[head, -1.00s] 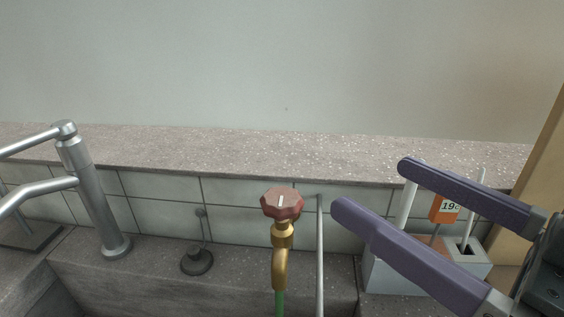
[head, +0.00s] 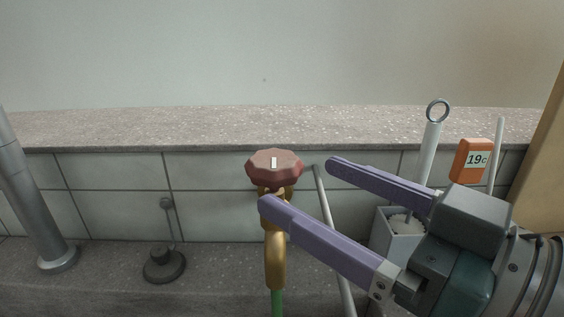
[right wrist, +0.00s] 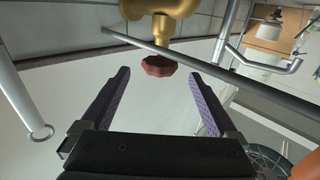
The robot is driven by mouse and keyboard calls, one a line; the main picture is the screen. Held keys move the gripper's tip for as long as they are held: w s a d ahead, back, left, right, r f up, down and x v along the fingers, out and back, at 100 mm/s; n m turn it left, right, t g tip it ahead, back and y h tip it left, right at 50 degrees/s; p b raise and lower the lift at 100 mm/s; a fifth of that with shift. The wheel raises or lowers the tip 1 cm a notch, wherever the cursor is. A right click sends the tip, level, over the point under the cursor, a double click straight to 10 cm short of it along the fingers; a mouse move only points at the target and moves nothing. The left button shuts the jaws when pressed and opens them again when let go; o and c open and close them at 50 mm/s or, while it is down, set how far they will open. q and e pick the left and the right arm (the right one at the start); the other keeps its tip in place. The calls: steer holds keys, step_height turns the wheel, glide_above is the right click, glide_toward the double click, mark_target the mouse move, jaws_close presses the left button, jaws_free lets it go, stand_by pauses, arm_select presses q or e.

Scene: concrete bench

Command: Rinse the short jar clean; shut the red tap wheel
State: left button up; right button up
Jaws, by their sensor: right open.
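The red tap wheel (head: 274,167) sits on top of a brass tap (head: 277,250) with a green hose below it, left of centre in the head view. Its white mark points toward and away from me. My right gripper (head: 298,185) is open and empty, with its purple fingers pointing left toward the wheel. One fingertip overlaps the brass neck just under the wheel in the picture. In the right wrist view the wheel (right wrist: 159,66) shows ahead, between and beyond the two open fingers. I cannot see the short jar or my left gripper.
A grey faucet column (head: 34,200) stands at the left. A dark plunger-like stopper (head: 164,264) rests on the bench. A thin metal rod (head: 331,240) rises beside the tap. A grey holder (head: 388,228), a ringed white rod (head: 430,145) and an orange 19c tag (head: 472,161) are at the right.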

mark_target(295, 178)
steer(key=shift+x, duration=2.25)
steer(key=shift+c, duration=0.4)
steer(key=c, duration=1.3)
steer(key=shift+d+n+g+y, duration=0.1)
steer(key=shift+n+g+y, duration=0.2)
steer(key=shift+g, duration=0.1)
